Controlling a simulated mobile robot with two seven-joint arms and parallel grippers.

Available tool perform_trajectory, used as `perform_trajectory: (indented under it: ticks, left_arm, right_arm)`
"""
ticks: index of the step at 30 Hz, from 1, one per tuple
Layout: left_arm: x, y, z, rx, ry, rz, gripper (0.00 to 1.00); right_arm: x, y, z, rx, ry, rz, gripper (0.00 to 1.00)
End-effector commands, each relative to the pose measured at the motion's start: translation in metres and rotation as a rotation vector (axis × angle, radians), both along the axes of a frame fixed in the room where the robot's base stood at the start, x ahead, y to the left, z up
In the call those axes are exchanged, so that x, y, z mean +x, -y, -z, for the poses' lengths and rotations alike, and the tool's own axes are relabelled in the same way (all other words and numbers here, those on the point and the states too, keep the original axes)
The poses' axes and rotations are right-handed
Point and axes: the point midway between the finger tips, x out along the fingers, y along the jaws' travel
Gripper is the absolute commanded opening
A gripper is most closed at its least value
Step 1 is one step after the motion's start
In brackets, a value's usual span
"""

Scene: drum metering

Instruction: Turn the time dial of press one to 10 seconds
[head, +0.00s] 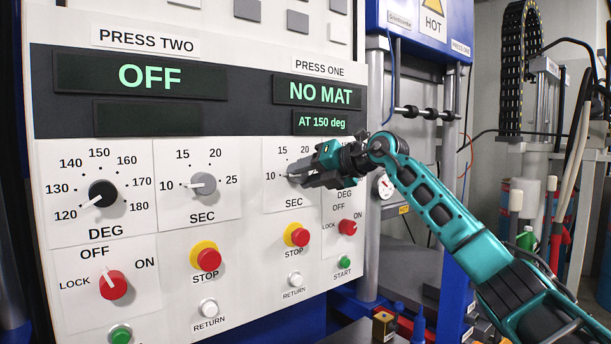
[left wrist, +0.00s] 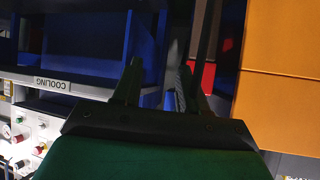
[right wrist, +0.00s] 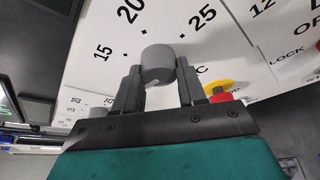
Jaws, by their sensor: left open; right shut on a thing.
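The press one time dial (head: 294,179) is a grey knob on the SEC plate below the NO MAT display (head: 320,93). My right gripper (head: 303,174) is shut on it and hides much of the knob and the right side of its scale. A short white mark on the knob appears to point left toward 10, but it is too small to read exactly. In the right wrist view the grey knob (right wrist: 158,64) sits between the fingers, with 15, 20 and 25 visible around it. My left gripper (left wrist: 156,82) is open and empty, and is not in the head view.
Left of it, the press two time dial (head: 204,184) points at 10. Below are the press one red STOP button (head: 297,235), RETURN button (head: 295,279) and a red LOCK/OFF knob (head: 347,227). A COOLING shelf (left wrist: 90,90) and an orange panel (left wrist: 282,75) are near my left gripper.

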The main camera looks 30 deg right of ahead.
Motion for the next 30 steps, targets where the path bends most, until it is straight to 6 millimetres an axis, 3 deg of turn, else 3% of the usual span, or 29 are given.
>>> perform_trajectory:
  ticks: [22, 23, 30]
  left_arm:
    - [-0.0029, 0.0000, 0.0018, 0.000, -0.006, 0.000, 0.43]
    - [-0.0029, 0.0000, 0.0018, 0.000, -0.006, 0.000, 0.43]
    - [-0.0028, 0.0001, 0.0018, 0.001, -0.006, 0.001, 0.43]
  right_arm:
    - [0.0001, -0.0010, 0.0029, -0.089, -0.001, -0.003, 0.10]
    - [0.0002, -0.0011, 0.0030, -0.089, 0.000, -0.002, 0.42]
    - [0.0001, -0.0008, 0.0014, -0.087, 0.003, -0.002, 0.65]
